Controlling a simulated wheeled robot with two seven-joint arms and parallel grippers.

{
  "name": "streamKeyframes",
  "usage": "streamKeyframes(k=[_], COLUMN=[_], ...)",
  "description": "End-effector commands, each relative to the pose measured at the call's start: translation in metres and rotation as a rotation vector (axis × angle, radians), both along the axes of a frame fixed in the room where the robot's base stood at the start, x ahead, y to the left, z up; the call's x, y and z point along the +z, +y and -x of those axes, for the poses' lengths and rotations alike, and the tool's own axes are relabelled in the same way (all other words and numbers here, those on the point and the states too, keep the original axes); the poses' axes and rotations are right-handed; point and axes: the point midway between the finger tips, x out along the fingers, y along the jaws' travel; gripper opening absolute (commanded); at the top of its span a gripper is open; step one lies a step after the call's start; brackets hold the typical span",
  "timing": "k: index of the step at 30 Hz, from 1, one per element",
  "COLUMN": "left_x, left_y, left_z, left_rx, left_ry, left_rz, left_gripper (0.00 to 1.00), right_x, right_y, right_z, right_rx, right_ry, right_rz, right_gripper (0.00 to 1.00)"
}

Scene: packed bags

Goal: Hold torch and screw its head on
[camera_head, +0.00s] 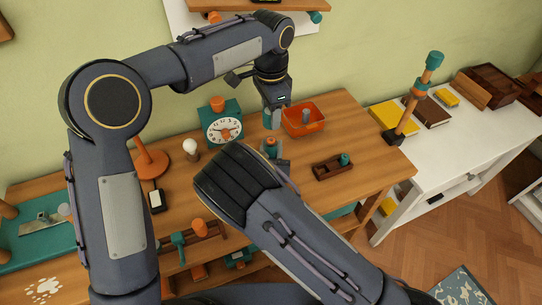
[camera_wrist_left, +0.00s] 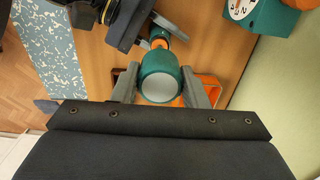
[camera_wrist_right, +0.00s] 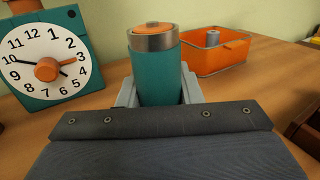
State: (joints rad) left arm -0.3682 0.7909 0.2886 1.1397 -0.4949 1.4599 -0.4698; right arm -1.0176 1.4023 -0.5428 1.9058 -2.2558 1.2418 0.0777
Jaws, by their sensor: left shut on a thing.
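The torch body (camera_wrist_right: 155,75) is a teal cylinder with a silver collar and an orange top. It stands upright between the fingers of my right gripper (camera_wrist_right: 158,92). The fingers lie close along both sides, but I cannot tell whether they press on it. Its lower end is hidden. My left gripper (camera_wrist_left: 160,88) is shut on the torch head (camera_wrist_left: 160,78), a teal piece with a pale grey round face. In the head view the torch head (camera_head: 271,119) hangs under the left gripper, behind the torch body (camera_head: 271,146). The two parts are apart.
An orange bin (camera_head: 303,120) holding a grey piece stands just right of the left gripper. A teal clock (camera_head: 223,125) and a light bulb (camera_head: 191,147) stand to the left. A small wooden tray (camera_head: 333,168) lies to the right.

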Motion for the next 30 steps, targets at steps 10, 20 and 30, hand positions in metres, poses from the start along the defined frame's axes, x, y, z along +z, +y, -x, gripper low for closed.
streamKeyframes(k=[10, 20, 30], left_x=[-0.005, -0.048, -0.05], left_y=[0.0, 0.001, 0.001], left_z=[0.0, 0.001, 0.001], left_rx=[0.0, 0.0, 0.0], left_ry=[0.001, 0.002, -0.001], left_rz=[-0.001, -0.001, 0.001], left_gripper=[0.14, 0.14, 0.14], right_x=[0.0, 0.0, 0.0], right_y=[0.0, 0.0, 0.0], right_z=[0.0, 0.0, 0.0], right_rx=[0.0, 0.0, 0.0], right_ry=[0.0, 0.0, 0.0], right_rz=[0.0, 0.0, 0.0], right_gripper=[0.0, 0.0, 0.0])
